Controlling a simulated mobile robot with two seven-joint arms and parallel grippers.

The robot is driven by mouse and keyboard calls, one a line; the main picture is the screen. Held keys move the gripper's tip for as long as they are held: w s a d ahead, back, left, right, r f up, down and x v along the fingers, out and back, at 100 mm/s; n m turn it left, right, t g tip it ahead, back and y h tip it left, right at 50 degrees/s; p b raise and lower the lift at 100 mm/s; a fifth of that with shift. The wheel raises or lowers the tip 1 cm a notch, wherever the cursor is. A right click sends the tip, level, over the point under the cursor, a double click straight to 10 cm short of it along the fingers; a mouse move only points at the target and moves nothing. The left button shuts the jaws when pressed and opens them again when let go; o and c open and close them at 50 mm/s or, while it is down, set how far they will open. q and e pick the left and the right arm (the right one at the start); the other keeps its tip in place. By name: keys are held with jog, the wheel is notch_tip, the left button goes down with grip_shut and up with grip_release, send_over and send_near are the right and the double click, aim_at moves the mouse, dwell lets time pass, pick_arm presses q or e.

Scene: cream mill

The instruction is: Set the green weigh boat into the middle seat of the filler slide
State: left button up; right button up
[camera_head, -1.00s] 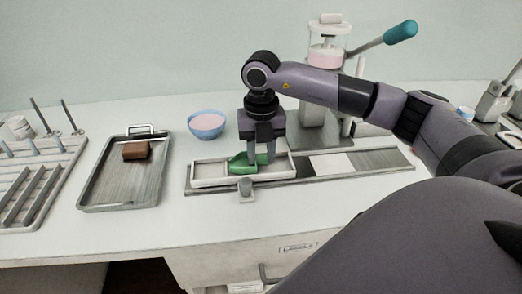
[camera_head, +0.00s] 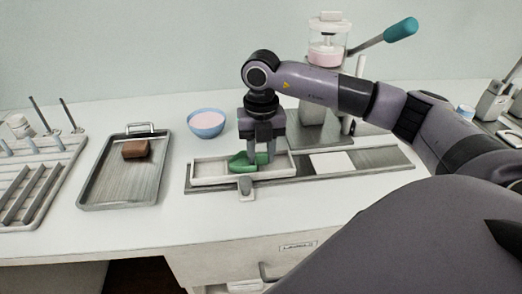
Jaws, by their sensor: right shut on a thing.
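The green weigh boat (camera_head: 241,164) is at the middle of the white tray-like carriage (camera_head: 207,173) on the filler slide (camera_head: 380,157). My right gripper (camera_head: 259,160) points straight down over the carriage and is shut on the weigh boat. The fingers hide part of the boat, and I cannot tell whether its underside touches the seat. The carriage's seat divisions are hard to make out. My left gripper is not in view.
A metal tray (camera_head: 105,190) with a brown block (camera_head: 136,149) lies to the left, beside a rack (camera_head: 30,190). A blue bowl (camera_head: 207,125) of pink cream stands behind the slide. The filler (camera_head: 327,55) with a teal-handled lever (camera_head: 400,31) stands behind right. The front counter is clear.

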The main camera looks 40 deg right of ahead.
jog(key=shift+f, duration=0.2)
jog(key=o, duration=1.1)
jog(key=shift+s, duration=0.1)
jog(key=shift+r, duration=0.15)
notch_tip(320, 180, up, 4)
jog(key=p, duration=0.3)
jog(key=shift+r, duration=0.95)
